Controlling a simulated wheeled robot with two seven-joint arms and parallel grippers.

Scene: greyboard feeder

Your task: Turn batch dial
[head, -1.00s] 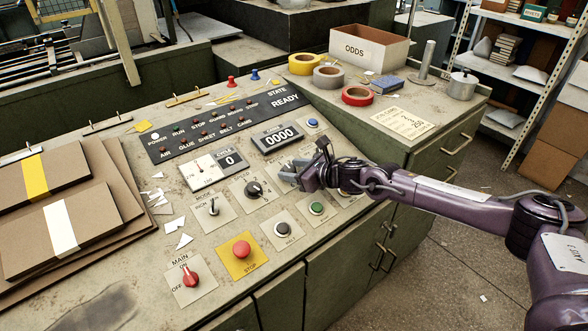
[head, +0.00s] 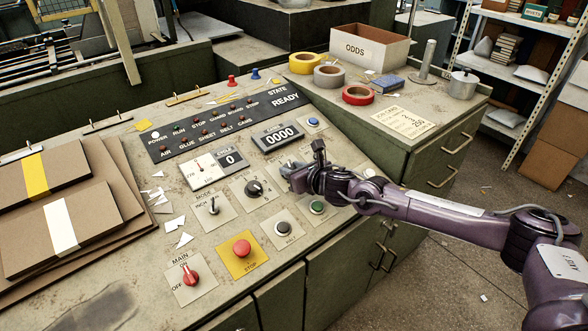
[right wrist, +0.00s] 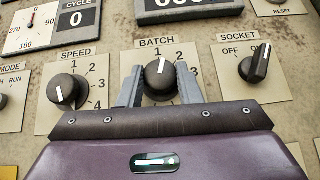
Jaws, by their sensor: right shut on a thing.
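The batch dial (right wrist: 159,78) is a black round knob with a white pointer line on a cream plate marked BATCH. Its pointer is up, at the 1 mark. In the right wrist view my right gripper (right wrist: 158,84) has one grey finger on each side of the dial, shut on it. In the head view my right gripper (head: 289,177) is low over the panel and hides most of the batch dial. My left gripper is not in view.
The speed dial (right wrist: 66,91) is close on the left, the socket switch (right wrist: 257,64) on the right. The counter (head: 278,136) reads 0000. In the head view, a green button (head: 317,207), a black button (head: 282,228) and the red stop button (head: 241,248) are nearby.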

